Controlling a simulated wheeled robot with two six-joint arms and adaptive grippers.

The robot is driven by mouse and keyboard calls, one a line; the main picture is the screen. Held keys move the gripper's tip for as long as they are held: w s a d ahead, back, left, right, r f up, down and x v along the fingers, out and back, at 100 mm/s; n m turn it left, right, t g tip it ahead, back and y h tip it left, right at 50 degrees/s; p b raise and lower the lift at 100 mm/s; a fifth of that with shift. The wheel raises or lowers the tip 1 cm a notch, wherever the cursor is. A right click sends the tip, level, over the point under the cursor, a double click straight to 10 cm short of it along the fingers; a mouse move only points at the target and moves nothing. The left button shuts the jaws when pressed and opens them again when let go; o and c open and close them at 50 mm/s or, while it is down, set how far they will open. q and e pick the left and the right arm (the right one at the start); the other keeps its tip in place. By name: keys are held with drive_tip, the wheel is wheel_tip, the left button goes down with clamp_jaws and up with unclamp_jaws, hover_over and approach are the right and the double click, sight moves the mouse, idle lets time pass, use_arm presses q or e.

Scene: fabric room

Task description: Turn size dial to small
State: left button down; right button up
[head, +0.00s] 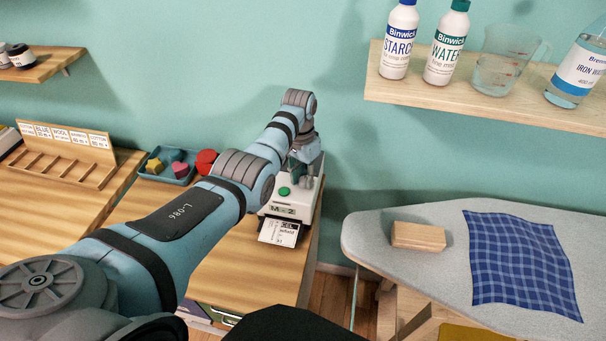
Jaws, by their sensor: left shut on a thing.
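A small white machine (309,196) stands at the right end of the wooden counter. It has a green button (284,191) and a small display (283,210) that appears to read "M 2". A printed label (280,232) sticks out of its front. My left arm reaches across the counter from the left. My left gripper (297,167) points down at the top rear of the machine and is shut on the size dial there. The gripper hides the dial, so its pointer and markings cannot be read. My right gripper is not in view.
A blue tray (168,171) with coloured pieces and a red round object (206,162) lie left of the machine. A wooden rack (62,163) is farther left. The ironing board (375,226) at right holds a wooden block (418,236) and blue checked cloth (520,262).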

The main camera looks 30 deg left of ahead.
use_arm(q)
drive_tip(key=n+p, duration=0.1)
drive_tip(key=n, duration=0.1)
drive_tip(key=n+p, duration=0.1)
drive_tip(key=shift+r+n+p, duration=0.2)
drive_tip(key=shift+n+p, duration=0.75)
drive_tip(key=shift+n, duration=0.55)
drive_tip(key=shift+w+f+n+t+p, duration=0.1)
drive_tip(key=shift+n+t+p, duration=0.25)
drive_tip(key=shift+n, duration=0.65)
drive_tip(key=c, duration=1.4)
unclamp_jaws()
drive_tip(key=shift+o, duration=0.5)
drive_tip(key=shift+f, duration=0.15)
